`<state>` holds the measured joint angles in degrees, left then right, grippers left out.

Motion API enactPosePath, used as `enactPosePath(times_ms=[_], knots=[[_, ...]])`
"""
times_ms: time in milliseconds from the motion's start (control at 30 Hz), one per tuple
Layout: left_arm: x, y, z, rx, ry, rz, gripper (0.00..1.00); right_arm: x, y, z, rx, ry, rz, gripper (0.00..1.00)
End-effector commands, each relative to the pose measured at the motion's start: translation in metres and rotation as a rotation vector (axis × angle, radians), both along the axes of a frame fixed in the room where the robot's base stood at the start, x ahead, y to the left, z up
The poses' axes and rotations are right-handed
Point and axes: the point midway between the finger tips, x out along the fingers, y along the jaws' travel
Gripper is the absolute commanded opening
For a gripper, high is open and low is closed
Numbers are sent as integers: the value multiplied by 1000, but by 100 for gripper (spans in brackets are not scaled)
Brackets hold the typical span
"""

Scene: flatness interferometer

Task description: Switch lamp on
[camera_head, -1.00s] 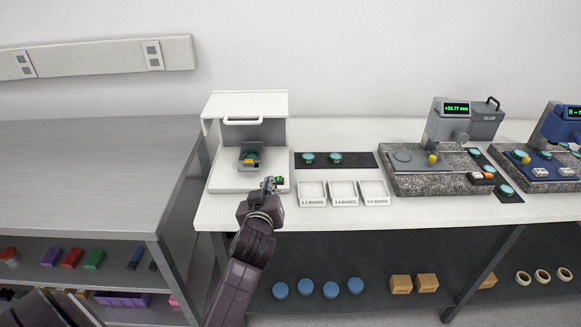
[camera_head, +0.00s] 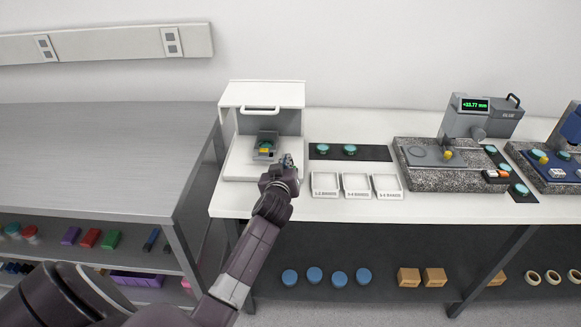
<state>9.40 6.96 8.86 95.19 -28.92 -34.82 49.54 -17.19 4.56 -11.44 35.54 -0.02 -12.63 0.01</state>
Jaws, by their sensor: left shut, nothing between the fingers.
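The white interferometer housing (camera_head: 261,95) stands at the left end of the white bench, its front open under a raised hood with a handle. Inside it is a small grey stage with a yellow part (camera_head: 264,150). My left gripper (camera_head: 287,160) is shut and empty at the front right corner of the housing's base. It covers the spot where a green switch showed earlier, so the lamp switch is hidden now. I cannot tell whether the fingers touch it. My right gripper is not in view.
Three white labelled trays (camera_head: 356,185) and a black mat (camera_head: 350,152) with two teal discs lie right of the housing. A granite gauge stand (camera_head: 450,178) with a green display is farther right. A grey table (camera_head: 100,150) adjoins at left.

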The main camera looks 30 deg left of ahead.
Motion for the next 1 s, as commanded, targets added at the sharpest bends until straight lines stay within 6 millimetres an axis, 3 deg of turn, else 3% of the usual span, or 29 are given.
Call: enactPosePath(times_ms=[100, 200, 400, 800, 1000], knots=[[15, 8, -3, -1, 1, 0, 0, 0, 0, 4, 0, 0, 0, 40], [15, 2, -24, -2, 6, -1, 0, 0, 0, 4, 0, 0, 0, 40], [18, -2, -40, -1, 1, 0, 0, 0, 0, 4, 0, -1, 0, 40], [18, -3, -43, 1, 2, -1, 0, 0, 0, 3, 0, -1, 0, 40], [21, -8, -56, 96, 59, 0, 0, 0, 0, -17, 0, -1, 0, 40]])
